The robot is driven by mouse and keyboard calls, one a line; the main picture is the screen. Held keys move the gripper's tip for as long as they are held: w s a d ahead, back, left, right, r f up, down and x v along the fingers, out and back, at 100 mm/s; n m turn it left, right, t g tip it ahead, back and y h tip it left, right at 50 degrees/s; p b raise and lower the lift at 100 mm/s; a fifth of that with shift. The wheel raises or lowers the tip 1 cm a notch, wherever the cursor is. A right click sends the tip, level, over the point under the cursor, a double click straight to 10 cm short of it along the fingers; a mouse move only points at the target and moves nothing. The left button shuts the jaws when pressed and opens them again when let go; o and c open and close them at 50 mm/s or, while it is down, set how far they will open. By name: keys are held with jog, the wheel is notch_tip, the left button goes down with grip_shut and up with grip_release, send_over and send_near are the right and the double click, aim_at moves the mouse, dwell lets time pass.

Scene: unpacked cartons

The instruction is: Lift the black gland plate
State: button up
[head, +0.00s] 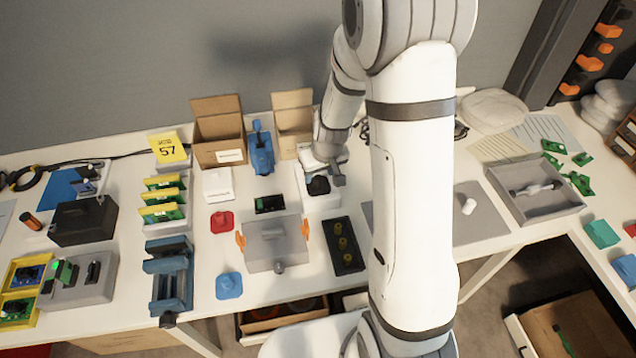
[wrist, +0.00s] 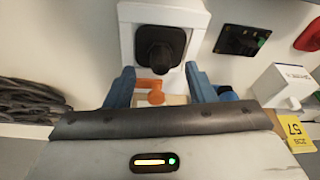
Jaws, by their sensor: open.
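The black gland plate (head: 318,185), which I take to be the black square piece with a raised knob, sits on a white box (head: 322,203) left of my arm. In the wrist view the plate (wrist: 160,46) lies on the white box (wrist: 198,14), just beyond the fingertips. My gripper (wrist: 160,70) is open, with one blue finger on each side and no plate between them. An orange piece (wrist: 151,92) shows between the fingers; I cannot tell what it belongs to. In the head view my gripper (head: 328,168) is close beside the plate, its fingers partly hidden.
Cardboard boxes (head: 218,140) stand behind. Similar red (head: 221,222) and blue (head: 229,286) pieces lie further left.

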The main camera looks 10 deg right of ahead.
aim_at(319, 178)
jog(key=shift+x, duration=1.45)
grip_shut()
notch_tip(319, 178, up, 10)
